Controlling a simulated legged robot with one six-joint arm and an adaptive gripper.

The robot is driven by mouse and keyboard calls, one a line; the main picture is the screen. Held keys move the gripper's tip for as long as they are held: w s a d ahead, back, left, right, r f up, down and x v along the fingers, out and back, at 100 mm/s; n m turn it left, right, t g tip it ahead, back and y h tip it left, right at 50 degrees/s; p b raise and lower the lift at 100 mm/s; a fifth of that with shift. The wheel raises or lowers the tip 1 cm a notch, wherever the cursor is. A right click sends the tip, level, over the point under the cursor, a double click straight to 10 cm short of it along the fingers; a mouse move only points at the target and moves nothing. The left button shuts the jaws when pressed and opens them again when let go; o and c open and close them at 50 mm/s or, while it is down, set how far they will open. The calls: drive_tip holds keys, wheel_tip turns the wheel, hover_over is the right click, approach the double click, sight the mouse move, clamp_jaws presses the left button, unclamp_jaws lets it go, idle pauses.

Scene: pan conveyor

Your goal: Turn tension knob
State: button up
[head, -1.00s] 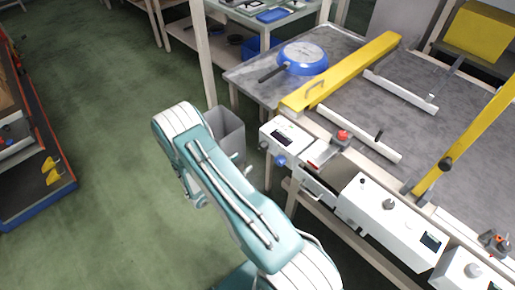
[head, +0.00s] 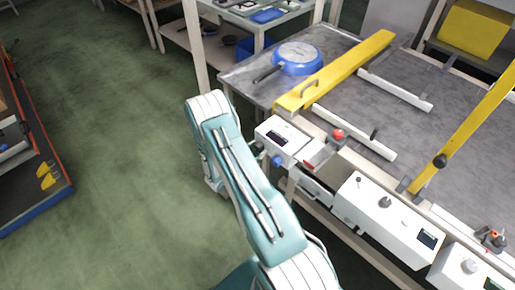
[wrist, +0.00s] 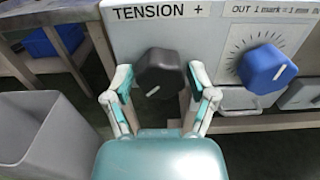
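In the wrist view the black tension knob (wrist: 160,73) with a white pointer line sits on a light panel under the label "TENSION +" (wrist: 160,12). My gripper (wrist: 161,78) is open, with one finger on each side of the knob. Small gaps seem to remain between the fingertips and the knob, though contact at depth is hard to judge. In the head view my forearm hides the gripper and the black knob. The white control box (head: 283,138) stands at the table's near corner.
A blue knob (wrist: 266,70) with a dial scale sits right of the tension knob. A grey bin (wrist: 45,128) stands at the left. In the head view a blue pan (head: 297,58) and a yellow bar (head: 340,72) lie on the grey table.

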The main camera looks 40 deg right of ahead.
drive_tip(key=c, duration=0.5)
drive_tip(key=shift+m, duration=0.3)
drive_tip(key=shift+w+m, duration=0.1)
drive_tip(key=shift+m, duration=2.5)
drive_tip(key=o, duration=1.1)
drive_tip(key=shift+o, duration=0.2)
